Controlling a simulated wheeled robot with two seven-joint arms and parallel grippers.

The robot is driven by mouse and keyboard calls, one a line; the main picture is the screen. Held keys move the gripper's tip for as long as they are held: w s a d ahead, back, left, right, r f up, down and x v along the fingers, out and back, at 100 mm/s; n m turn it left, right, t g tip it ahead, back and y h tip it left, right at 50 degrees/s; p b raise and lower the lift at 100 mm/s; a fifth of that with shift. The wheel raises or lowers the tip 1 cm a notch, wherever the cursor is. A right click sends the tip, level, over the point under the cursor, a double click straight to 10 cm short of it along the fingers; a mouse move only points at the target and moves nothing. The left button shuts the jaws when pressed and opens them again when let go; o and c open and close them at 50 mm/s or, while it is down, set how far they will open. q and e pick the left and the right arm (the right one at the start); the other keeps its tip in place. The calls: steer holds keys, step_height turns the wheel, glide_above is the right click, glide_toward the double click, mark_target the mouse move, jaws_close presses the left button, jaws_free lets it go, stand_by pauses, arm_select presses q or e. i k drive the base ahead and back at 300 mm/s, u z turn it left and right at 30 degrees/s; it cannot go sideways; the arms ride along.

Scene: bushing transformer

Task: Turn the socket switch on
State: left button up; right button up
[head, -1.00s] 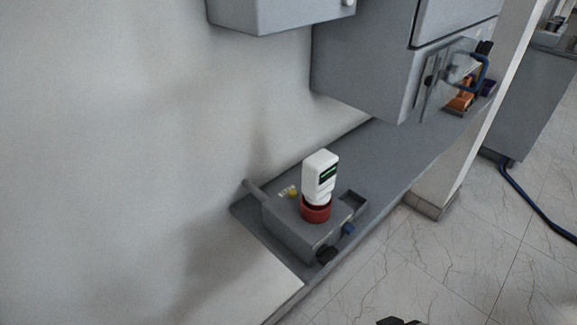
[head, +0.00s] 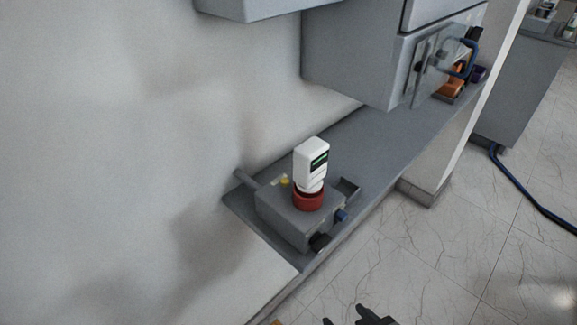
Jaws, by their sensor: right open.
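A grey box-shaped socket unit (head: 290,219) sits at the near end of a grey shelf along the wall. A red ring (head: 308,200) is on its top, with a white device (head: 312,163) with a dark display standing upright in it. A yellow knob (head: 285,182) is on its top, and a blue part (head: 342,215) and a black part (head: 319,242) are on its side. I cannot tell which is the switch. My right gripper (head: 352,311) shows at the bottom edge, open and empty, apart from and below the unit. My left gripper is not in view.
The grey shelf (head: 352,135) runs to the upper right below grey cabinets (head: 350,55). Orange and purple items (head: 457,82) lie at its far end. A blue hose (head: 530,200) lies on the marble floor at right.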

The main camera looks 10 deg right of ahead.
mark_target(319, 240)
steer(key=u, duration=1.65)
steer(key=k, duration=0.6)
steer(key=z, duration=1.05)
